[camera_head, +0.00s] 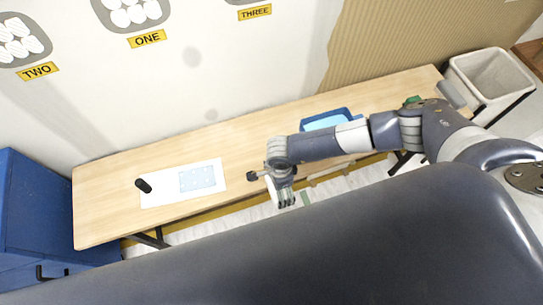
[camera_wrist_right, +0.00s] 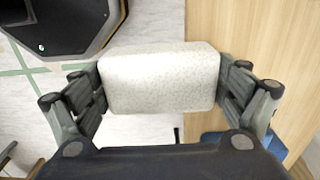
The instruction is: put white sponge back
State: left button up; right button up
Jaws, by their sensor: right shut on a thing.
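The white sponge (camera_wrist_right: 160,78) is a speckled, rounded block held between the two fingers of my right gripper (camera_wrist_right: 160,88) in the right wrist view. Both fingers press on its ends. In the head view my right gripper (camera_head: 284,196) hangs just off the table's near edge, and only a small white part of the sponge (camera_head: 271,190) shows beside it. My left gripper is not in view.
The long wooden table (camera_head: 110,215) carries a blue tray (camera_head: 348,113), partly behind my right arm, a white sheet (camera_head: 160,198) with a light blue piece (camera_head: 201,179), and a black object (camera_head: 143,185). A white bin (camera_head: 489,75) stands right; a blue cabinet (camera_head: 38,215) stands left.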

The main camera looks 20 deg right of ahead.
jog(key=w+b, duration=0.2)
jog(key=w, duration=0.2)
jog(key=w+d+f+b, duration=0.1)
jog(key=w+b, duration=0.1)
jog(key=w, duration=0.2)
jog(key=w+b, duration=0.3)
jog(key=w, duration=0.1)
jog(key=shift+d+f, duration=0.2)
jog(key=shift+d, duration=0.2)
jog(key=shift+w+d+f+b, duration=0.1)
jog(key=shift+w+f+b, duration=0.05)
jog(key=shift+w+b, duration=0.4)
jog(key=shift+w+d+f+b, duration=0.1)
jog(key=shift+w+b, duration=0.4)
jog(key=shift+b, duration=0.05)
notch_tip(320, 180, down, 3)
jog(key=shift+r+b, duration=0.2)
jog(key=shift+b, duration=0.7)
jog(key=shift+f, duration=0.1)
